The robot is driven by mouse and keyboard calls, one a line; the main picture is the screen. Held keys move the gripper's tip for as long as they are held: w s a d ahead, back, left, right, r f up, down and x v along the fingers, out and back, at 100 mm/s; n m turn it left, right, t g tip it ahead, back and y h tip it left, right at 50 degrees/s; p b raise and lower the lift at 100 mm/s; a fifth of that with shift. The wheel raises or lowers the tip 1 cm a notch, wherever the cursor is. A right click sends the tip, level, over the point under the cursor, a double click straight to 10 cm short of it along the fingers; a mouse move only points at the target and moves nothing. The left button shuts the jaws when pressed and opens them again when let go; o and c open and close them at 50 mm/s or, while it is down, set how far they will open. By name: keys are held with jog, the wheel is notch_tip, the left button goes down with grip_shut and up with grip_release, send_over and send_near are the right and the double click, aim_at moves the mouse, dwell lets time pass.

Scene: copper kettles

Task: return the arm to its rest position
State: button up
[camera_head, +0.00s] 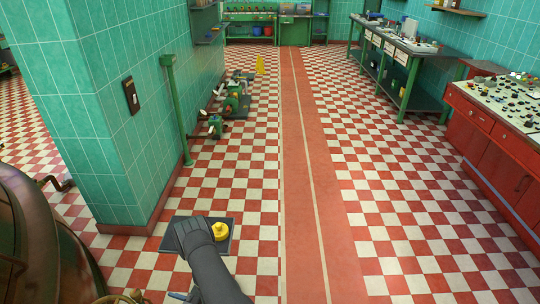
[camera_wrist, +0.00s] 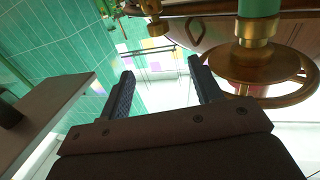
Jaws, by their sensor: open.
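My gripper (camera_wrist: 160,66) is open in the wrist view, its two dark ridged fingers apart with nothing between them. Beyond the fingers are green wall tiles and a bright patch. In the head view my dark grey arm (camera_head: 215,270) rises from the bottom edge, bent, over a dark plate (camera_head: 178,237). I cannot make out the gripper fingers there. A yellow knob-like thing (camera_head: 220,231) sits on the plate's right part, beside my arm.
A brass handwheel (camera_wrist: 252,67) and a copper body (camera_wrist: 205,32) are at upper right in the wrist view. A grey shelf (camera_wrist: 45,115) is at left. In the head view a copper kettle (camera_head: 40,245) stands lower left; the red floor strip (camera_head: 300,180) is clear.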

aim_at(139, 295)
jog(key=x, duration=1.6)
jog(key=shift+m+t, duration=0.6)
jog(key=shift+t, duration=0.3)
jog(key=shift+s+d+t+h, duration=0.1)
jog(key=shift+d+t+h, duration=0.2)
jog(key=shift+d+h, duration=0.1)
jog(key=v, duration=1.7)
jog(key=w+a+f+g+h, duration=0.1)
jog(key=w+a+f+h, duration=0.1)
jog(key=w+a, duration=0.4)
jog(key=shift+w+h, duration=0.25)
jog(key=shift+h, duration=0.55)
jog(key=shift+a+f, duration=0.1)
